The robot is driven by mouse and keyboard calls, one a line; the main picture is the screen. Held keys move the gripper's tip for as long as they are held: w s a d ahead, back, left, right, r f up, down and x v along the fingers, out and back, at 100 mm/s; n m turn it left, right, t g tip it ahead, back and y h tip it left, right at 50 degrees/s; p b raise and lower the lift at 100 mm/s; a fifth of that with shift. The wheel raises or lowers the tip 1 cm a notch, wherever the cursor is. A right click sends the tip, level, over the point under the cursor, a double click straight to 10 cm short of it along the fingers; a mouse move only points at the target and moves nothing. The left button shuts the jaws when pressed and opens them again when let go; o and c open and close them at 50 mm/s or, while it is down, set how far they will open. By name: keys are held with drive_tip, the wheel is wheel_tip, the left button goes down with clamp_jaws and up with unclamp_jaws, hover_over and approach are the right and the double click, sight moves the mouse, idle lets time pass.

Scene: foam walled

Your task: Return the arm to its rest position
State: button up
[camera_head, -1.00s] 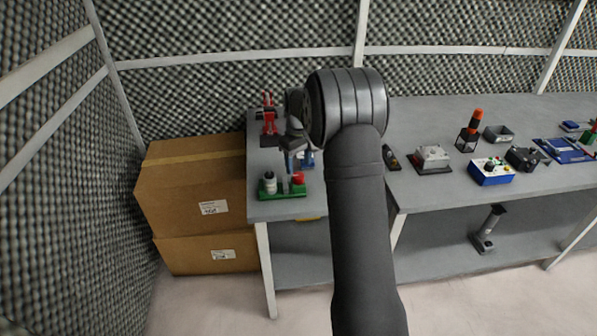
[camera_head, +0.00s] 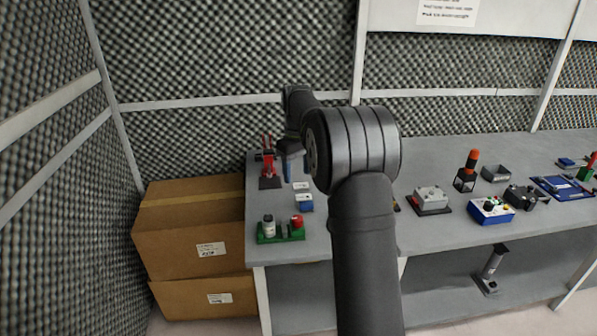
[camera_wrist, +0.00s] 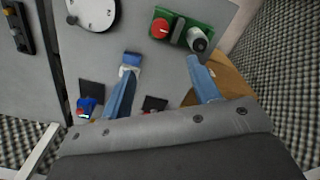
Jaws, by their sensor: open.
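My arm rises through the middle of the head view, and my gripper (camera_head: 290,165) hangs above the left end of the grey table. In the wrist view, the two blue fingers of my gripper (camera_wrist: 163,66) are spread wide with nothing held between them. A green base (camera_head: 281,235) with a red knob and a white, dark-topped cylinder stands near the table's front left corner. The green base also shows beyond the fingers in the wrist view (camera_wrist: 201,18). My arm hides part of the table's middle.
A red device (camera_head: 268,165) stands close to my gripper, with a small blue block (camera_head: 304,202) nearby. A grey box (camera_head: 431,199), a blue control box (camera_head: 491,210) and other items stand to the right. Cardboard boxes (camera_head: 180,240) stand left of the table. Foam walls enclose the back and left.

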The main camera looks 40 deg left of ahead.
sight(297, 218)
drive_tip(key=shift+f, duration=0.1)
wheel_tip(297, 218, down, 17)
drive_tip(key=shift+f, duration=0.2)
idle(0.4)
drive_tip(key=shift+r, duration=0.15)
drive_tip(key=shift+f, duration=0.25)
drive_tip(key=m, duration=0.3)
drive_tip(key=shift+r, duration=0.15)
drive_tip(key=m, duration=0.5)
drive_tip(key=shift+m, duration=0.3)
drive_tip(key=m, duration=0.4)
drive_tip(key=shift+m, duration=2.3)
